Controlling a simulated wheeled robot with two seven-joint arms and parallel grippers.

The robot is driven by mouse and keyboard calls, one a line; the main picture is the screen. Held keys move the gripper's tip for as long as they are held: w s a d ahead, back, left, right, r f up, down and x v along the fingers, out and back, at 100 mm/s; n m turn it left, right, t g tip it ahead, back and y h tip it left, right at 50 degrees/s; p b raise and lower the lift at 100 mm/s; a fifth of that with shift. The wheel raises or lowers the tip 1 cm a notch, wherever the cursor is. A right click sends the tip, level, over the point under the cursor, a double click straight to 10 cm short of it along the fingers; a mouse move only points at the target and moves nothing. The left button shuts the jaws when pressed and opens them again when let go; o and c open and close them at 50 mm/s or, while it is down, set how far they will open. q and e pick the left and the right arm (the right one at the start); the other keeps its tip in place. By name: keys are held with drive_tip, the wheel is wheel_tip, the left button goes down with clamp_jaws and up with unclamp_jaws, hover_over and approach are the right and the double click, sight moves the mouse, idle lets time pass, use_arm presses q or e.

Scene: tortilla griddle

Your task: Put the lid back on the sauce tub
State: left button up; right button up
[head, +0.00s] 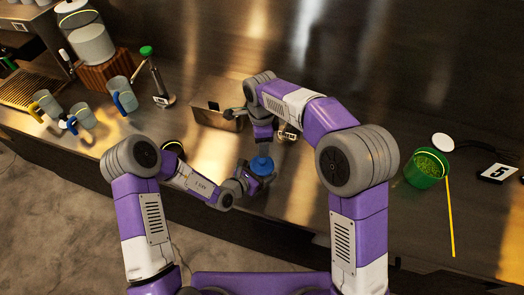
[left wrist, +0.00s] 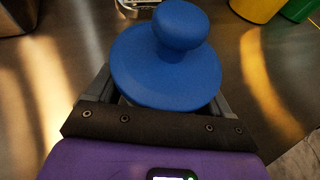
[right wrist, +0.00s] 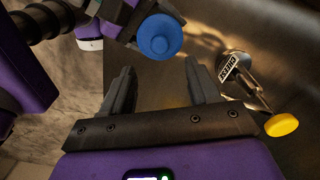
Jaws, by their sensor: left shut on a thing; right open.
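A blue lid with a round knob (head: 262,165) is at my left gripper (head: 250,182) in the head view. In the left wrist view the lid (left wrist: 165,72) faces the camera, knob up, between the fingers. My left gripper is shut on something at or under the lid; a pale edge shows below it. The lid hides most of what is under it, so I cannot tell whether it sits on the sauce tub. My right gripper (right wrist: 162,78) is open and empty. In the right wrist view the lid (right wrist: 160,37) is beyond the fingertips, apart from them.
A box (head: 218,118) stands behind on the counter. Cups (head: 83,115) are at left.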

wheel_tip(320, 180, up, 2)
drive_tip(key=shift+r, duration=0.2)
use_arm(q)
drive_tip(key=o, duration=1.4)
drive_tip(key=shift+a, duration=0.1)
drive_tip(key=v, duration=0.7)
drive_tip(key=shift+s+r, duration=0.2)
